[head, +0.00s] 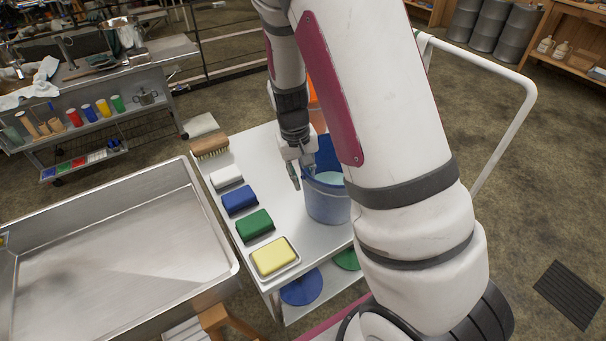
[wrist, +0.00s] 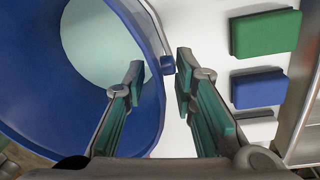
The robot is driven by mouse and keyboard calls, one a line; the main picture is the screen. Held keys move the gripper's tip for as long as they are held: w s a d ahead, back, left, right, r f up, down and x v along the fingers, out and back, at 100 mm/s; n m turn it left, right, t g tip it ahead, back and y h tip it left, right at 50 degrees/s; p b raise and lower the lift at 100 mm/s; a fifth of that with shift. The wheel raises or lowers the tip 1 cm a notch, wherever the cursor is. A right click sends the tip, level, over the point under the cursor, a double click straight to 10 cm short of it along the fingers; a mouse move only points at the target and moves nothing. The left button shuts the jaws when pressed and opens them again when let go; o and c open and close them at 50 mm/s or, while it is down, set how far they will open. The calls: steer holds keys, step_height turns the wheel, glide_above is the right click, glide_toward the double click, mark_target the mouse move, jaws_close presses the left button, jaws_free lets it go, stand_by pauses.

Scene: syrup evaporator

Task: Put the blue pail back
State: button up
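The blue pail (head: 328,204) stands upright on the white cart top (head: 282,205), partly hidden behind my arm. Something pale shows inside it. My gripper (head: 302,176) is at the pail's left rim, pointing down. In the wrist view my gripper (wrist: 160,80) is open. One finger is over the inside of the blue pail (wrist: 40,85) and the other is outside. The rim and a small blue lug pass between the fingers. I cannot tell whether either finger touches the wall.
A brush (head: 209,146), white block (head: 226,177), blue block (head: 240,200), green block (head: 254,224) and yellow block (head: 270,256) line the cart's left edge. An orange object (head: 316,112) is behind my arm. Blue disc (head: 301,287) and green disc (head: 346,259) lie below. A steel pan (head: 110,250) stands left.

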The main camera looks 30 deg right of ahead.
step_height(320, 180, up, 12)
steer(key=a, duration=0.2)
steer(key=s+a+r+n+t, duration=0.1)
steer(key=s+a+r+t, duration=0.1)
steer(key=s+r, duration=0.5)
steer(key=s+a+r+n+t+y, duration=0.1)
steer(key=s+a+r+t, duration=0.2)
steer(key=s+a+r, duration=0.2)
steer(key=s+r, duration=0.3)
steer(key=s, duration=0.4)
steer(key=shift+s+r+n+t, duration=0.25)
steer(key=shift+s+n+t, duration=0.05)
steer(key=shift+s, duration=0.1)
stand_by(0.6)
